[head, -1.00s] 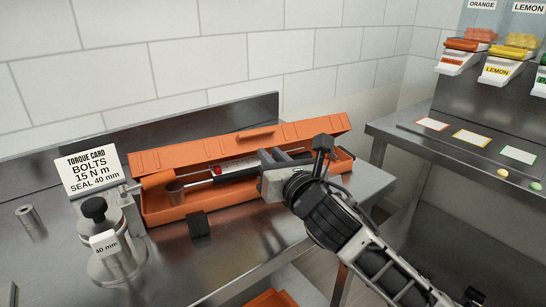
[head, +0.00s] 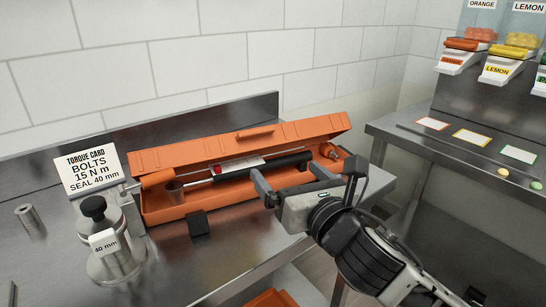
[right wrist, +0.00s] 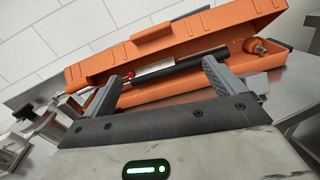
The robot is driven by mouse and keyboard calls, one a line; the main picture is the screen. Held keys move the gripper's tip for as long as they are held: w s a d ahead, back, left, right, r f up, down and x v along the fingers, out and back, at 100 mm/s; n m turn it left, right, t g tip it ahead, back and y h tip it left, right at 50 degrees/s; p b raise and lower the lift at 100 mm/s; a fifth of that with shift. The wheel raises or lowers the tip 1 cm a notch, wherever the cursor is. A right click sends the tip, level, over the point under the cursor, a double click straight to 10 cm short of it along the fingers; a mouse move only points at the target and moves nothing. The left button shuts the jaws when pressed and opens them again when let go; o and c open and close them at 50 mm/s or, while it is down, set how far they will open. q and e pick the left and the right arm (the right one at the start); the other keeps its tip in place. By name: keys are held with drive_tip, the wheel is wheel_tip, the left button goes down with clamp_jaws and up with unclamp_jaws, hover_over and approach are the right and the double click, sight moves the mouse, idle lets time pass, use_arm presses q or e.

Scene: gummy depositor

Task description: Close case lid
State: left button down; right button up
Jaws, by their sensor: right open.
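The long orange case (head: 165,208) stands open on the steel bench. Its lid (head: 210,147) is raised and leans back behind the tray. A torque wrench with a black handle (head: 285,164) and a red mark lies in the case, and a small round fitting (head: 335,154) sits at the right end. My right gripper (head: 305,178) is open and empty, in front of the case's right half and apart from the wrench. In the right wrist view the fingers (right wrist: 165,85) point at the case and the lid (right wrist: 170,36) shows behind it. My left gripper is out of view.
A torque card (head: 90,170) and a steel weight-like piece marked 40 mm (head: 112,255) stand left of the case. A small black block (head: 198,224) lies in front of it. Candy dispensers (head: 490,60) stand on the right bench.

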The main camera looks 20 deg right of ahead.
use_arm(q)
drive_tip(key=p, duration=0.1)
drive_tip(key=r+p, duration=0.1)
drive_tip(key=p, duration=0.1)
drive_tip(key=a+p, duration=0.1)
drive_tip(key=p, duration=0.1)
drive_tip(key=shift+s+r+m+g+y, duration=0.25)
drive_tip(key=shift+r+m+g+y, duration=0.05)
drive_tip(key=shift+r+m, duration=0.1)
use_arm(e)
drive_tip(key=s+d, duration=0.1)
drive_tip(key=s, duration=0.7)
drive_tip(key=shift+s, duration=0.3)
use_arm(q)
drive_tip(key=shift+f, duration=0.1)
use_arm(e)
drive_tip(key=shift+d, duration=0.1)
drive_tip(key=shift+c, duration=0.3)
